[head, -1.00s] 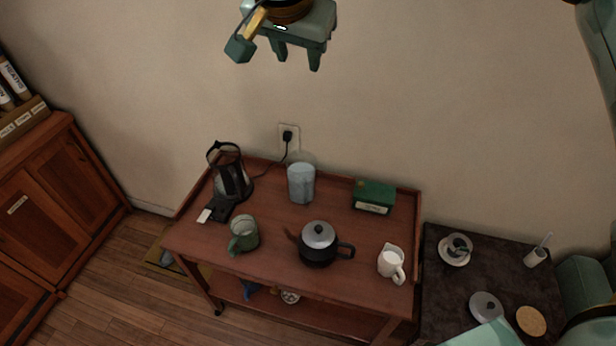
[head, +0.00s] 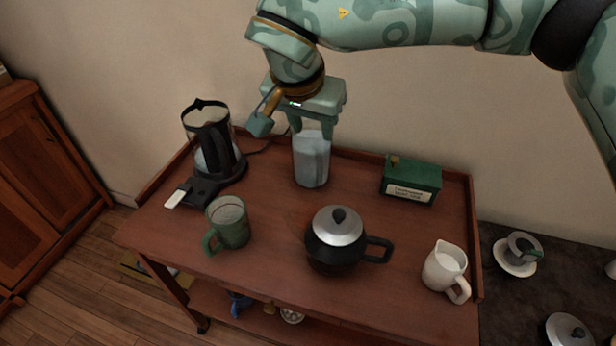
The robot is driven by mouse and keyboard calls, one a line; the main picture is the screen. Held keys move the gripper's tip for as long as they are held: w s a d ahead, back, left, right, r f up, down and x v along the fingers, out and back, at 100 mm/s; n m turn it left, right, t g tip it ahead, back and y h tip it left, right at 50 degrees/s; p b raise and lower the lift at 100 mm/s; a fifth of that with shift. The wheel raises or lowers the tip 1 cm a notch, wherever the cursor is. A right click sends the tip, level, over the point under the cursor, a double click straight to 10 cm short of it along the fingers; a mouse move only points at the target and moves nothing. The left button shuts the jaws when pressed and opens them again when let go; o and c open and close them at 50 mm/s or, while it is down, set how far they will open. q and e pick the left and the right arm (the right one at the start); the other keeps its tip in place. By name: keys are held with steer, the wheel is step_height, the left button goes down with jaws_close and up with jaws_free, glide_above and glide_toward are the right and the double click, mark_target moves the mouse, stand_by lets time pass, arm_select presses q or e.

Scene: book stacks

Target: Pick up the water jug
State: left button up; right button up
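The water jug (head: 311,163) is a clear, roughly cylindrical vessel holding pale bluish water. It stands upright at the back middle of the wooden trolley. My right gripper (head: 312,133) points down from above at the jug's top. Its two fingers are apart, one near each side of the rim, and overlap the upper part of the jug in the picture. I cannot tell whether they touch it. The gripper hides the jug's rim. My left gripper is not in view.
On the trolley (head: 270,220), a kettle (head: 213,150) stands left of the jug and a green box (head: 411,180) right. In front are a green mug (head: 228,224), a dark teapot (head: 337,241) and a white pitcher (head: 444,268). The wall is close behind.

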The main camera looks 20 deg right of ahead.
mark_target(319, 170)
steer(key=b+x, duration=0.2)
steer(key=x, duration=0.2)
steer(key=b+x, duration=0.1)
steer(key=x, duration=0.4)
steer(key=b+x, duration=0.2)
steer(key=x, duration=0.2)
steer(key=shift+s+a+f+b, duration=0.25)
steer(key=shift+a+f+b, duration=0.1)
steer(key=shift+f, duration=0.25)
steer(key=b+x, duration=0.3)
steer(key=x, duration=0.2)
steer(key=shift+w+f+b, duration=0.15)
steer(key=shift+f+b, duration=0.1)
steer(key=shift+b, duration=0.15)
steer(key=shift+w+d+f, duration=0.1)
steer(key=shift+w+f, duration=0.05)
steer(key=shift+r, duration=0.25)
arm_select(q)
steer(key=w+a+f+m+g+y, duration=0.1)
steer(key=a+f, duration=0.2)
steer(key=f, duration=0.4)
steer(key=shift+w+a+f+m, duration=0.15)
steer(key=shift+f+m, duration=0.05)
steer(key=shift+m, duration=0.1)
arm_select(e)
jaws_close()
steer(key=shift+f, duration=0.1)
